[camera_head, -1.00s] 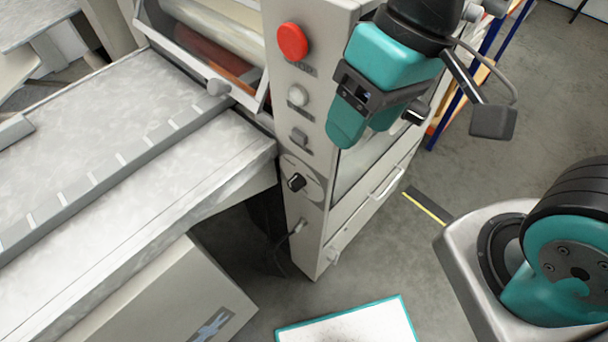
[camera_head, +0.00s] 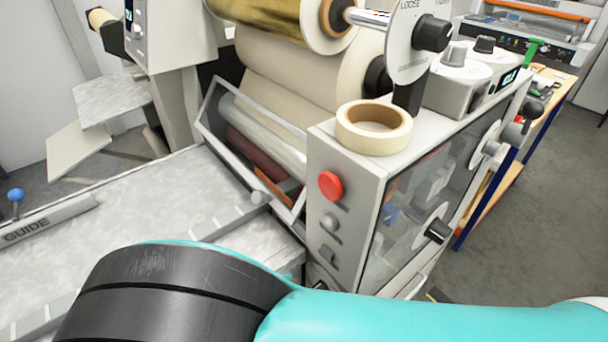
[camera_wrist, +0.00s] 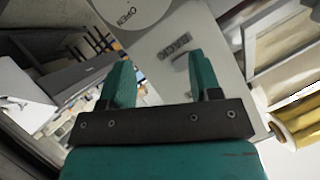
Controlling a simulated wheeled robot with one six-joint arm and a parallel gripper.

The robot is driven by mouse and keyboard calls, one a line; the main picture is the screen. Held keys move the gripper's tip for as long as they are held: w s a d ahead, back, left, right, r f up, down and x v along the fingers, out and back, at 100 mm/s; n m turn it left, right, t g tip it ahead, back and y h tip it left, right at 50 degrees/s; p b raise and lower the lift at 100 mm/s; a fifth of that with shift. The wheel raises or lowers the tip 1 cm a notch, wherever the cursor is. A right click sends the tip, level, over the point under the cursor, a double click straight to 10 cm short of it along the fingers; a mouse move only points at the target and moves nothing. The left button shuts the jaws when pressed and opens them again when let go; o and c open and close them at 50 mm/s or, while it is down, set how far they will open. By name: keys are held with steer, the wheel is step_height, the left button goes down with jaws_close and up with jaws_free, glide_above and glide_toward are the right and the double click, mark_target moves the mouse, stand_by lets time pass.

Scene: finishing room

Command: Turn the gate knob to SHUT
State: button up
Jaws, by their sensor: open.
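My gripper (camera_wrist: 162,66) is open, its two teal fingers apart with nothing between them. The gripper looks apart from this dial. In the head view my gripper is out of sight, and my arm covers the bottom, including most of the lower front panel. A black knob on a white disc (camera_head: 438,231) shows on the machine's side.
The machine's front panel has a red button (camera_head: 330,186). A tape roll (camera_head: 374,128) lies on its top, below a LOOSE dial (camera_head: 420,38). The bed with a GUIDE bar (camera_head: 48,218) extends left. In the wrist view a gold roll (camera_wrist: 300,122) is at right.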

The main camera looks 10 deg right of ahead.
step_height(320, 180, down, 8)
steer(key=s+f+m+t+p, duration=0.1)
steer(key=m+t+p, duration=0.1)
steer(key=p+x, duration=0.3)
steer(key=x, duration=0.4)
steer(key=shift+d+p, duration=0.15)
steer(key=shift+p, duration=0.2)
steer(key=shift+w+r, duration=0.1)
steer(key=shift+r, duration=0.05)
steer(key=c, duration=0.9)
steer(key=shift+c, duration=0.2)
